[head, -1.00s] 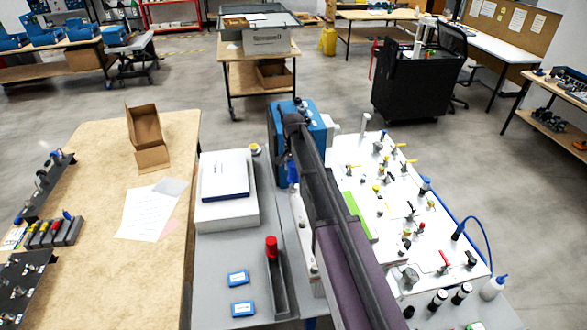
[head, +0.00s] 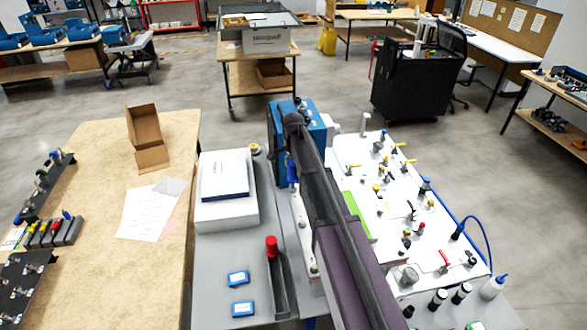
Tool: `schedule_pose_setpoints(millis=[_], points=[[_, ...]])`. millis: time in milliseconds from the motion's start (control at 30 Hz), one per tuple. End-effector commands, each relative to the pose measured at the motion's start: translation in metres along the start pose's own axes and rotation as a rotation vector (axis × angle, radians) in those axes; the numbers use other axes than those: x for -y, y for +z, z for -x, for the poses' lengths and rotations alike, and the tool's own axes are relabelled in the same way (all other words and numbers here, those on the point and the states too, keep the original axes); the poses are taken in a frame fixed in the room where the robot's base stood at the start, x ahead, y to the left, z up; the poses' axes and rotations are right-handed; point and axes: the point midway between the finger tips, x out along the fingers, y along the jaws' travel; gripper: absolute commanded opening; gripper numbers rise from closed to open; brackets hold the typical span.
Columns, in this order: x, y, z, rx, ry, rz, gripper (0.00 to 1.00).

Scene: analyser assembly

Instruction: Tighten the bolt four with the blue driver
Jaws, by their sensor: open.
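A row of small drivers with coloured ends stands in a grey rack (head: 54,234) on the wooden table at left. One with a blue top (head: 67,215) is at the right end of the row. A pale metal strip with small bolt-like heads (head: 306,240) runs just left of my arm; I cannot tell which head is bolt four. A blue upright piece (head: 292,172) shows at its far end, partly hidden by my arm; I cannot tell what it is. My arm crosses the middle of the view and hides what lies behind it. My gripper is not visible.
A red-capped item (head: 271,247) stands in a dark narrow tray (head: 279,290) beside two small blue boxes (head: 238,279). A white box (head: 227,205) lies behind them. A white panel (head: 350,150) with many fittings fills the right side. An open cardboard box (head: 145,130) stands on the wooden table.

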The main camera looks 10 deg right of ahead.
Motion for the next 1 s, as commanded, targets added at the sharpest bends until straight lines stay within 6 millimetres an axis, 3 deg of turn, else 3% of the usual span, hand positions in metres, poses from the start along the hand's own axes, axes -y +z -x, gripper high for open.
schedule_pose_setpoints(millis=[567,833,1000], points=[[0.0008,0.0016,0.0,0.0,0.0,0.001,0.82],[0.0008,0.0016,0.0,0.0,0.0,0.001,0.01],[0.0007,0.0017,0.0009,0.0,0.0,0.001,0.0]])
